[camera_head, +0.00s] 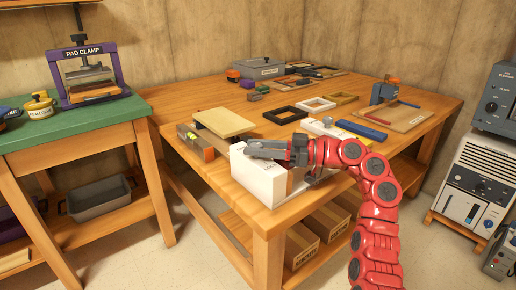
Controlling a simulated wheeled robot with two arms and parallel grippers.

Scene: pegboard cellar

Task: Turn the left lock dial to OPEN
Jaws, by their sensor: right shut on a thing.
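A white box (262,184) stands at the near corner of the wooden workbench, with faint dark markings on its face. My right gripper (254,149), on the red arm from the right, lies across the top of this box. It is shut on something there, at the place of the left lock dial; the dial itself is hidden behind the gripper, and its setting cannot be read. Just behind my arm is another white part with a grey knob (327,121) on top; whether it belongs to the same box I cannot tell. My left gripper is not in view.
The workbench (216,104) holds a tan board (223,122), a level (196,143), several frames and a blue bar (361,130) close around my arm. A green-topped bench (75,130) with a pad clamp (90,72) stands left. Grey and white machines (480,177) stand right.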

